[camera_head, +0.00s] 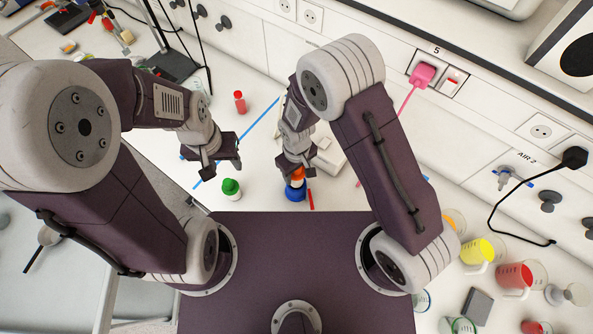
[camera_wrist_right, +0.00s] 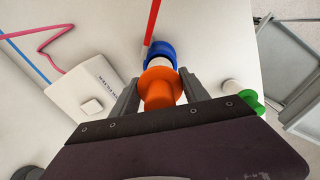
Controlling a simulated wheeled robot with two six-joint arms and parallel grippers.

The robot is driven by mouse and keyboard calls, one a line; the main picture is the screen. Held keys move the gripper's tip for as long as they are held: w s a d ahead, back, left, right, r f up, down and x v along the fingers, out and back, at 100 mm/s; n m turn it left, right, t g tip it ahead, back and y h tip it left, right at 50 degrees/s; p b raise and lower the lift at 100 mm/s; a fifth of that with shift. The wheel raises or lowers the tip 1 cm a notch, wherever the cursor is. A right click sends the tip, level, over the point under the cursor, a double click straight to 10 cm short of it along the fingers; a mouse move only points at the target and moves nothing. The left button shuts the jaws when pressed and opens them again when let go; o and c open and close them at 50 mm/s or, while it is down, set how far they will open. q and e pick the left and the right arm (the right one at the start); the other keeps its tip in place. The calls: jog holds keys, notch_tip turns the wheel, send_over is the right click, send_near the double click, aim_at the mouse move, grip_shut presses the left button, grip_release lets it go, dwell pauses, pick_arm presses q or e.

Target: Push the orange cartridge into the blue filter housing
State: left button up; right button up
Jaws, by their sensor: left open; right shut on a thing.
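The orange cartridge (camera_head: 297,174) is between the fingers of my right gripper (camera_head: 297,178), which is shut on it. In the right wrist view the orange cartridge (camera_wrist_right: 160,88) has a wide flange and a white section at its far end. That white end meets the blue filter housing (camera_wrist_right: 160,47). The blue filter housing (camera_head: 295,194) stands on the bench just beyond the gripper; how deep the cartridge sits in it is hidden. My left gripper (camera_head: 226,164) is open and empty, left of the housing and above the bench.
A white device (camera_head: 330,155) lies close behind the right gripper. A red bottle (camera_head: 239,101) stands farther back; jugs (camera_head: 474,252) stand at the right.

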jog(key=o, duration=1.6)
jog(key=shift+c, duration=0.2)
notch_tip(320, 180, up, 8)
jog(key=b, duration=0.2)
jog(key=shift+b, duration=0.3)
jog(key=shift+r, duration=0.55)
